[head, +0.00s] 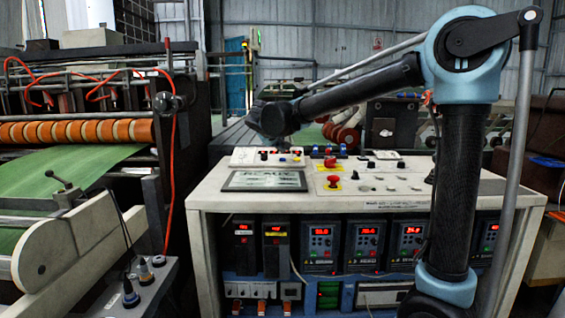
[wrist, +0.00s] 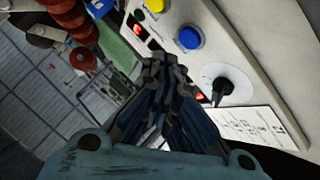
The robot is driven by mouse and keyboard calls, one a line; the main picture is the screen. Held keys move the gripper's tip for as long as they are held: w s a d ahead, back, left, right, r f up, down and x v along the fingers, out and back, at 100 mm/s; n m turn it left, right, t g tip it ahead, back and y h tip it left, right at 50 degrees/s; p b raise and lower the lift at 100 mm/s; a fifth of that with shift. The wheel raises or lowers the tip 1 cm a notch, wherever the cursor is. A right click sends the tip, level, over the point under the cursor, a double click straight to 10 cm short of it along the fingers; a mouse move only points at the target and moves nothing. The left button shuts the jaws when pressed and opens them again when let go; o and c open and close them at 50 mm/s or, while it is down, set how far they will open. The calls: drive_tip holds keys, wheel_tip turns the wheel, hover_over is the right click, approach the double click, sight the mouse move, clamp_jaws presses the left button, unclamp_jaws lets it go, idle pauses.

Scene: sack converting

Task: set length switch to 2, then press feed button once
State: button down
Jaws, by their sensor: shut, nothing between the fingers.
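A black rotary switch (wrist: 222,88) with a white marking sits on a pale control box (wrist: 285,70), beside a white label card (wrist: 250,128) whose print is too small to read. A blue button (wrist: 188,38) and a yellow button (wrist: 155,5) are on the same box. In the head view the box (head: 240,156) is on the console top, with the black switch (head: 264,155) on its face. My gripper (wrist: 157,62) is shut and empty, above the box in the head view (head: 272,135). I cannot tell from the print which button is feed.
A framed sign (head: 264,181) lies on the console top in front of the box. Red emergency knobs (head: 332,179) and small black knobs stand to its right. A machine with orange rollers (head: 80,131) is at left.

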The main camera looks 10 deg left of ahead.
sight(280, 163)
drive_tip(key=r, duration=0.1)
drive_tip(key=s+r, duration=0.1)
drive_tip(key=r, duration=0.1)
drive_tip(key=shift+d+r, duration=0.1)
drive_tip(key=shift+r, duration=0.2)
drive_tip(key=c, duration=2.4)
unclamp_jaws()
drive_tip(key=shift+w, duration=0.1)
